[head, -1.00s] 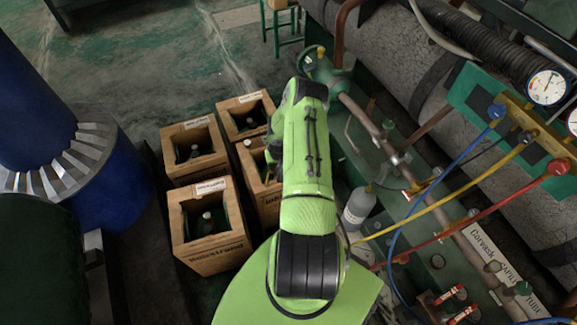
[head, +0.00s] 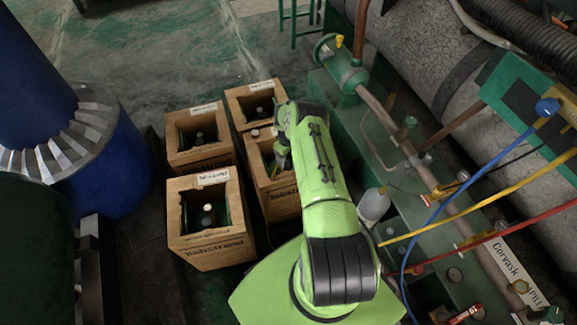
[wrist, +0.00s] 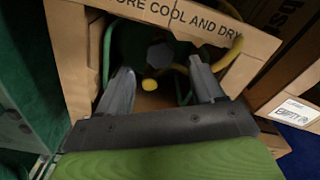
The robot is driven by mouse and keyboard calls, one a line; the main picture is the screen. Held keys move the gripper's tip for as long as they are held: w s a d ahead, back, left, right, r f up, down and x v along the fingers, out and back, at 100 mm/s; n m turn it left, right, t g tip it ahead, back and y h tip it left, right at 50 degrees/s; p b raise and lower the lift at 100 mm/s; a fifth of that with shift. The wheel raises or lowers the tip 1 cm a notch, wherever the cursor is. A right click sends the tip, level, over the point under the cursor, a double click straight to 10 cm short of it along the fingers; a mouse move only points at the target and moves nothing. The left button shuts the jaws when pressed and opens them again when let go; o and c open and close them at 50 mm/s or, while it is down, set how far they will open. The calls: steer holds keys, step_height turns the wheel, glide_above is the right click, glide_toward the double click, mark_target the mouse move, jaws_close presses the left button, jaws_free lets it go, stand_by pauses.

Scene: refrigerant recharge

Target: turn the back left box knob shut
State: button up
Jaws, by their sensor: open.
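The back left box (head: 196,160) is an open-topped wooden crate in the head view, with a dark cylinder inside. Nothing is held.
The front left box (head: 212,253) and back right box (head: 240,113) stand close by. A blue cylindrical vessel (head: 115,160) is at left. Green pipework (head: 345,65) and blue, yellow and red hoses fill the right. A white bottle (head: 373,205) stands beside my arm.

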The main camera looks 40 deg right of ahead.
mark_target(288, 165)
step_height(288, 165, down, 5)
steer(key=shift+r+b, duration=0.1)
steer(key=shift+b, duration=0.65)
steer(key=c, duration=1.1)
